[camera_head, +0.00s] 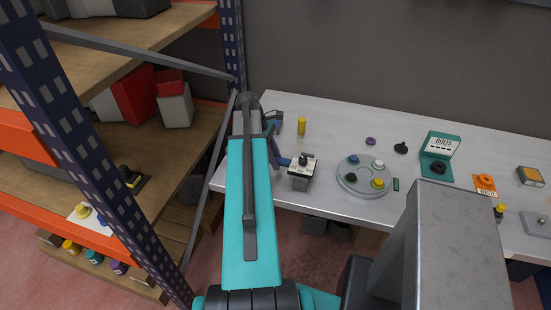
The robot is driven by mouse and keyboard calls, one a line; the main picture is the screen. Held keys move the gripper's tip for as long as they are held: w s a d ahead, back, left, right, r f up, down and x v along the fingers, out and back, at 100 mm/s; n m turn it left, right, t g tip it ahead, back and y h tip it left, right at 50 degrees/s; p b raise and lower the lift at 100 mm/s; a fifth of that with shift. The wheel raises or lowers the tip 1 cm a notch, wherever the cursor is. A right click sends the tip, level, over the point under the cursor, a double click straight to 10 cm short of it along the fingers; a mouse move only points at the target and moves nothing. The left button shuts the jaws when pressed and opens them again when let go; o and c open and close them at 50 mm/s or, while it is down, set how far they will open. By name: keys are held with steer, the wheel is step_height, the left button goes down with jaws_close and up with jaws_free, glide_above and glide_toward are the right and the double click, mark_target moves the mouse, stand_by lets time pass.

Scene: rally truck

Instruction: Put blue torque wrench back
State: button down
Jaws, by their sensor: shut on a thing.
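My gripper (274,122) is at the left end of the grey workbench, mostly hidden behind my teal arm. It is shut on what looks like the blue torque wrench (283,161), of which only a short blue piece shows to the right of the arm. The blue piece is close to the left side of a small box with a white top and a black knob (302,168); I cannot tell whether they touch. The rest of the wrench is hidden.
The workbench (325,125) carries a yellow cylinder (301,126), a round grey tray (347,184) with coloured knobs, a teal bolts box (438,150) and an orange item (485,183). A shelf rack (120,165) stands close on the left.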

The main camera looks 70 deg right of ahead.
steer(key=shift+f, duration=0.15)
steer(key=c, duration=1.5)
jaws_free()
steer(key=shift+f+b, duration=0.25)
steer(key=shift+b, duration=0.25)
steer(key=shift+b+v, duration=1.2)
steer(key=shift+v, duration=1.35)
steer(key=b+v, duration=0.1)
steer(key=v, duration=0.8)
steer(key=shift+s+b, duration=0.15)
steer(key=shift+b, duration=0.15)
